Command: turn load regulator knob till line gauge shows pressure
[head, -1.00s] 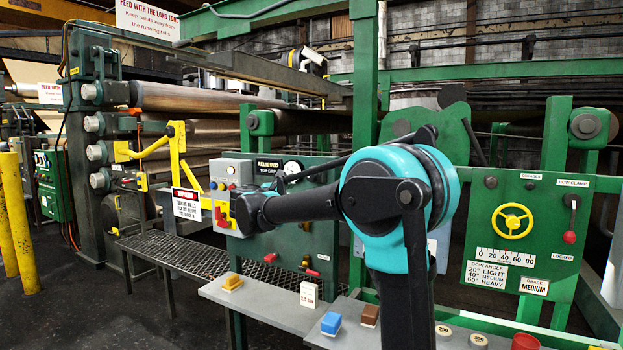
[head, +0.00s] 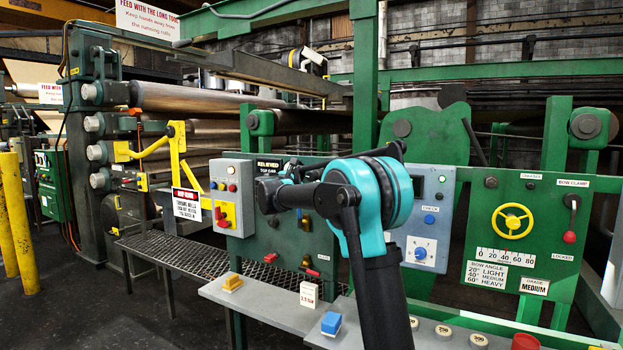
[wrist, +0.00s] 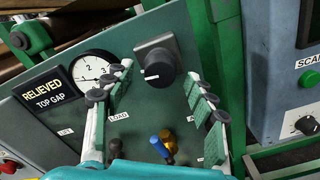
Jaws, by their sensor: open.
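A black round knob (wrist: 155,66) with a white pointer mark sits on a grey square plate on the green panel (wrist: 60,118) in the wrist view. A white round gauge (wrist: 94,68) with numbers is to its left, partly behind my left finger; its needle reading is too small to tell. A LOAD label (wrist: 119,116) is below. My gripper (wrist: 161,74) is open, its fingers on either side of the knob's view; I cannot tell whether they touch it. In the head view my arm hides the knob and gauge.
A lit RELIEVED TOP GAP sign (wrist: 48,92) is left of the gauge. Blue and yellow handles (wrist: 166,142) stick out below the knob. A green post (wrist: 213,55) and blue-grey panel (wrist: 275,75) stand to the right. A grey shelf (head: 250,300) runs below the panel.

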